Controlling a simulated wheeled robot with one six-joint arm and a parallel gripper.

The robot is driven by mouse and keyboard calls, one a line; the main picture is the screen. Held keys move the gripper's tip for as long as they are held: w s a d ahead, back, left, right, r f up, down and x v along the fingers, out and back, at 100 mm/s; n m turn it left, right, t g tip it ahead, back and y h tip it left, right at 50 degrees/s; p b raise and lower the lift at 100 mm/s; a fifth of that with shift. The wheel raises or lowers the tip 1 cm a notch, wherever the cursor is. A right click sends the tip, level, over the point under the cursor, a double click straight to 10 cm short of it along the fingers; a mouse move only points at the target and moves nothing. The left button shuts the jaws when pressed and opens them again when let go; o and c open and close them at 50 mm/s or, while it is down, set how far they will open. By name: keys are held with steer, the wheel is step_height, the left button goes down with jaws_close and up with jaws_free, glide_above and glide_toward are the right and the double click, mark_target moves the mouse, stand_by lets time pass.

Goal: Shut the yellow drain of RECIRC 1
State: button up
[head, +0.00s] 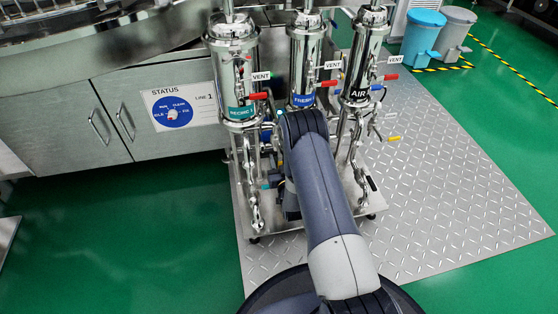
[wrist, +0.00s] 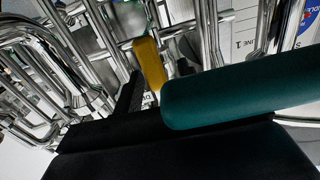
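The RECIRC 1 housing (head: 236,80) is the left one of three steel cylinders in the head view, with a teal name label. My arm reaches down in front of the stand and hides most of the low valves there. In the wrist view a yellow handle (wrist: 149,62) stands tilted just beyond my gripper (wrist: 140,92). One dark finger shows close beside its lower end; contact cannot be told. The other finger is not clear. A large teal handle (wrist: 240,92) lies across the right foreground, very near the camera. Whether the fingers hold anything is hidden.
The FRESH housing (head: 304,70) and AIR housing (head: 362,65) stand to the right, with red vent handles. Another yellow handle (head: 393,138) sticks out below AIR. Steel pipes crowd the wrist view. The tread plate (head: 450,170) is clear on the right.

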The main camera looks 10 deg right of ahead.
steer(key=shift+w, duration=0.65)
jaws_close()
